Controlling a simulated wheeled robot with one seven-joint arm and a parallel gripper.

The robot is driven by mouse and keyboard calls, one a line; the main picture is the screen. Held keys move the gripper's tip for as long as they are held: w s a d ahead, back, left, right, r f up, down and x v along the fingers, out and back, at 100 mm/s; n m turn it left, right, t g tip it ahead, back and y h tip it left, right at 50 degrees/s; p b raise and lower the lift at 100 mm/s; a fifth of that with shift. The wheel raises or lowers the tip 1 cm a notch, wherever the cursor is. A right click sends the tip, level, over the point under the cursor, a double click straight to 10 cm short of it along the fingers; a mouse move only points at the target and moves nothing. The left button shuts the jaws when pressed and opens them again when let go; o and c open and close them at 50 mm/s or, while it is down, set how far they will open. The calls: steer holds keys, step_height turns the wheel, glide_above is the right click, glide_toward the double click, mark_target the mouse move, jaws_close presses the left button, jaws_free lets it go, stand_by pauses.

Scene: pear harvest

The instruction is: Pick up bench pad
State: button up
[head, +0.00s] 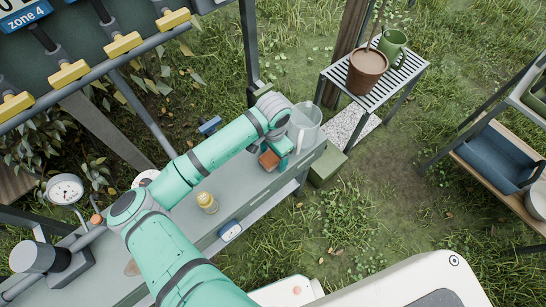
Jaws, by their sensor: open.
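The grey-green bench (185,222) runs diagonally below my arm. A small brown-orange block (268,160), which may be the bench pad, shows at its far end. My gripper (281,160) is open, pointing down right beside this block; its fingertips are mostly hidden, and I cannot tell whether it touches the block. A blue item with a white face (230,231) is at the bench's front edge; I cannot tell whether this is a pad.
A clear container (306,122) stands close beyond my gripper. A yellow-capped jar (207,202) stands mid-bench. A slatted stand (402,73) holds a brown pot (367,70) and green mug (392,43). A shelf with a blue bin (493,158) stands right.

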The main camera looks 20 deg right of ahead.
steer(key=shift+f, duration=0.15)
steer(key=c, duration=1.1)
step_height(320, 180, up, 3)
steer(key=s+r, duration=0.3)
steer(key=s, duration=0.1)
steer(key=s+a+r, duration=0.1)
steer(key=s+r, duration=0.2)
steer(key=s, duration=0.2)
steer(key=s+a+r, duration=0.1)
steer(key=s+r, duration=0.3)
steer(key=s, duration=0.1)
steer(key=shift+a, duration=0.2)
